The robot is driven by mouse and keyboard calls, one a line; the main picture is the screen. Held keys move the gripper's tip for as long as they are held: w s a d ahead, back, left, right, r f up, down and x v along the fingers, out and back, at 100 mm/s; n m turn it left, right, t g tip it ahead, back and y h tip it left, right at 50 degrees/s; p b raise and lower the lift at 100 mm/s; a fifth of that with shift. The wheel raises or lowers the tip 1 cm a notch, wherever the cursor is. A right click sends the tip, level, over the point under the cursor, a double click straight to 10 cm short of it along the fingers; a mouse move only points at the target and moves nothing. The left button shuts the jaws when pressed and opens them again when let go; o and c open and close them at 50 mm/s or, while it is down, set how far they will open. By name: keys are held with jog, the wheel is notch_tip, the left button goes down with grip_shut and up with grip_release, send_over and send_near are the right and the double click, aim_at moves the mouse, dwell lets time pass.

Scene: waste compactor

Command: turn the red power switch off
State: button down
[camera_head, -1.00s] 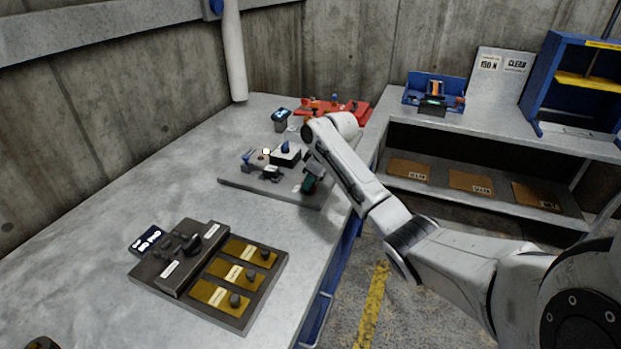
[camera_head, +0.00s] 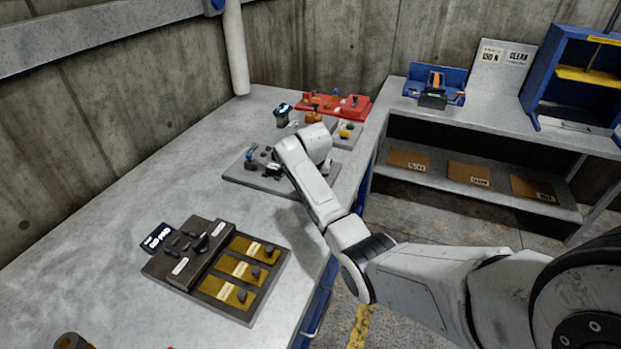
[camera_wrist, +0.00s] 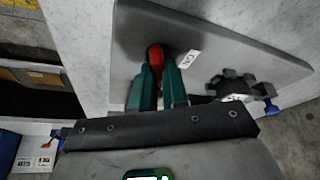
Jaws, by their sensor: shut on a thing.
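The red power switch (camera_wrist: 156,56) shows in the wrist view as a rounded red knob on a grey plate (camera_wrist: 215,38). A small white label lies beside it. My gripper (camera_wrist: 158,68) has two dark green fingers, one on each side of the knob, and is shut on it. How far the switch is turned cannot be told. In the head view the grey plate (camera_head: 240,181) lies on the bench, and my arm hides the switch and the fingers.
A dark panel with yellow strips (camera_head: 232,308) sits nearer on the bench. The bench's left part is clear.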

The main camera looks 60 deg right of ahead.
jog(key=m, duration=0.2)
jog(key=m+g+b, duration=0.1)
jog(key=m, duration=0.1)
jog(key=shift+w+h, duration=0.2)
jog(key=shift+h, duration=0.1)
jog(key=shift+m+g+b, duration=0.4)
jog(key=shift+m+g, duration=0.2)
jog(key=shift+m, duration=0.3)
jog(key=shift+r, duration=0.1)
jog(key=c, duration=1.1)
grip_release()
jog(key=shift+c, duration=0.2)
jog(key=b+v, duration=0.1)
jog(key=v, duration=0.9)
jog(key=shift+a+r, duration=0.25)
jog(key=shift+r, duration=0.05)
